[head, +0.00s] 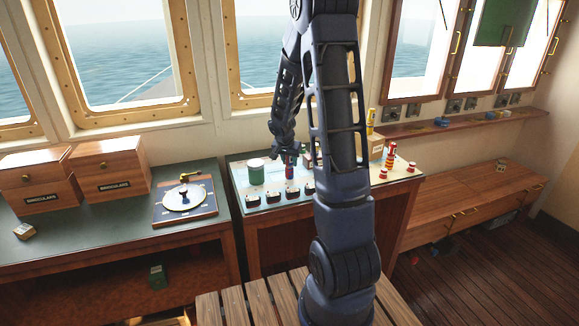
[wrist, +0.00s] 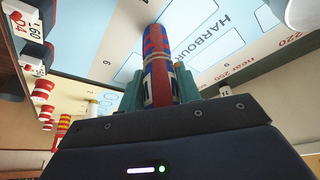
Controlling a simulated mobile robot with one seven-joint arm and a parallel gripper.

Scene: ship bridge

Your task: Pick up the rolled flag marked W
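A rolled flag in red and blue (head: 291,172) stands on the chart table below my gripper (head: 289,155) in the head view. In the wrist view the rolled flag (wrist: 159,62) lies between the two teal fingers of my gripper (wrist: 162,84). The fingers press close on both its sides, and it looks gripped. A white band with a dark mark shows near the fingers, but only part of it is visible and I cannot read a W. Whether its far end touches the chart is unclear.
The chart table (head: 239,180) bears a green cylinder (head: 256,172), a row of dark label holders (head: 271,198) and red-and-white rolls (head: 390,157) at right. A plotting instrument (head: 184,198) and wooden boxes (head: 110,168) stand on the left desk. Windows are behind.

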